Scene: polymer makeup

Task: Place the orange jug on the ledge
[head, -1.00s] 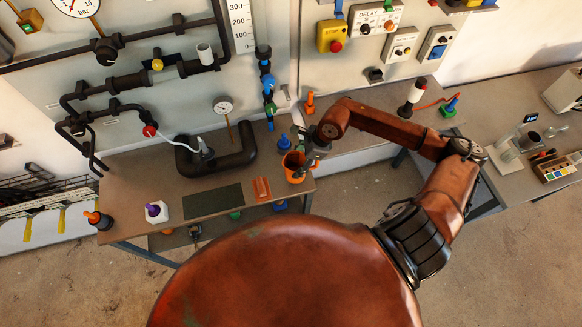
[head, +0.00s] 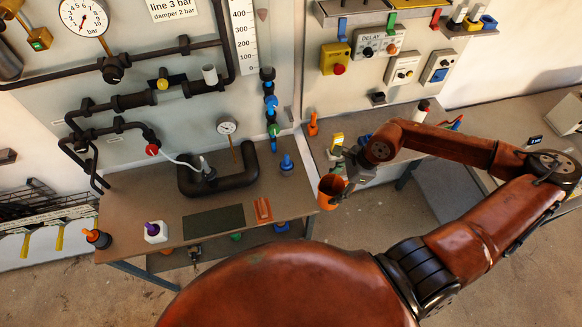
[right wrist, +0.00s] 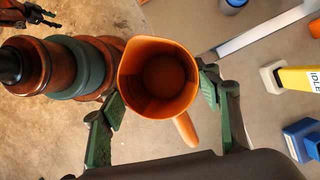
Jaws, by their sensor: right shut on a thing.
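The orange jug (head: 331,193) is in my right gripper (head: 343,178), at the right front corner of the workbench in the head view. In the right wrist view the jug (right wrist: 158,78) is seen from above, mouth toward the camera, looking empty, its handle pointing down-right. The green fingers of my right gripper (right wrist: 160,100) are on either side of it. A narrow wall ledge (head: 405,14) with coloured tabs runs along the top right of the head view; I cannot tell if it is the task's ledge. A dark part, seemingly my left gripper (right wrist: 38,12), shows at the wrist view's upper left.
The workbench (head: 135,190) carries a black pipe (head: 238,180), a blue-topped item (head: 287,165) and a dark mat (head: 214,222). A yellow block (head: 337,143) and an orange item (head: 313,125) stand on the surface behind the jug. Switch boxes (head: 380,42) hang above.

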